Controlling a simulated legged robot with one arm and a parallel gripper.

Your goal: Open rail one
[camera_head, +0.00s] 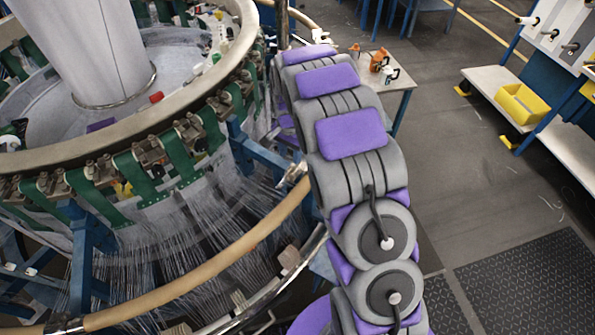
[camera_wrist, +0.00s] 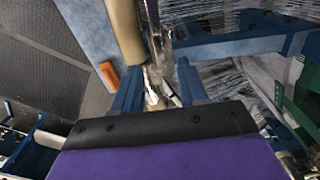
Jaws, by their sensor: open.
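The loom's tan lower rail (camera_head: 215,262) curves along the loom's near side in the head view. Its right part passes behind my arm. A beige bar (camera_wrist: 126,32), likely a rail section, comes down from the top of the wrist view and ends near a small orange block (camera_wrist: 109,77). I cannot tell which section is rail one. My gripper (camera_wrist: 160,122) shows as a purple part with a black edge at the bottom of the wrist view. It is open, below the bar's end in the picture and apart from it. In the head view my arm hides the gripper.
The circular loom has a wide upper ring (camera_head: 125,128), green straps and many fine threads. Blue posts (camera_wrist: 190,80) stand near my gripper. A small table (camera_head: 397,82) holds orange tools. A shelf cart with a yellow bin (camera_head: 522,104) stands right. The dark floor between is clear.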

